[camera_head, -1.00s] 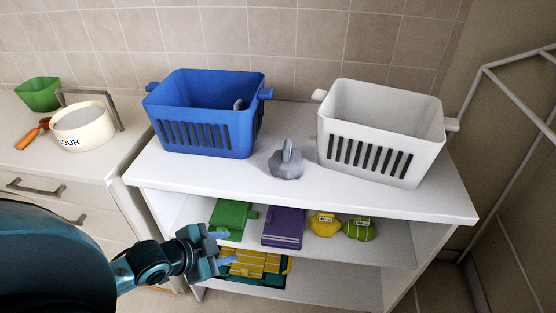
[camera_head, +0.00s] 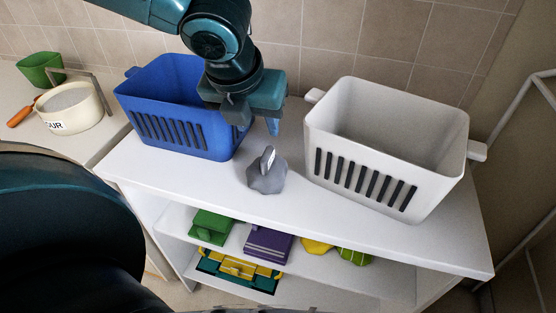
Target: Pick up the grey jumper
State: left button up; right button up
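The grey jumper (camera_head: 267,174) is a small grey folded lump with an upright peak. It sits on the white top of the shelf unit (camera_head: 310,213), between the blue basket and the white basket. My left gripper (camera_head: 257,127) comes down from above and hangs just above and behind the jumper, beside the right wall of the blue basket. Its blue fingertips are spread apart with nothing between them, and they appear clear of the jumper. My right gripper is out of view.
The blue basket (camera_head: 182,135) stands left and the white basket (camera_head: 362,190) right. Lower shelves hold a green item (camera_head: 210,227), a purple item (camera_head: 268,244) and yellow and green items. A flour pot (camera_head: 72,108) stands on the left counter. The shelf top's front is clear.

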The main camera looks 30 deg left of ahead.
aim_at(267, 153)
pick_arm(q)
jog(key=b+x, duration=0.2)
jog(key=x, duration=0.5)
jog(key=shift+s+f, duration=0.15)
jog(key=b+x, duration=0.1)
jog(key=x, duration=0.4)
jog(key=shift+a+f+b, duration=0.2)
jog(key=shift+b, duration=0.2)
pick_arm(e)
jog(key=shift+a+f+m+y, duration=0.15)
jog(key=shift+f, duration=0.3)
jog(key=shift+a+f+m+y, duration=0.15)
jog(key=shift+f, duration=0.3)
pick_arm(q)
jog(key=shift+c, duration=0.4)
grip_shut()
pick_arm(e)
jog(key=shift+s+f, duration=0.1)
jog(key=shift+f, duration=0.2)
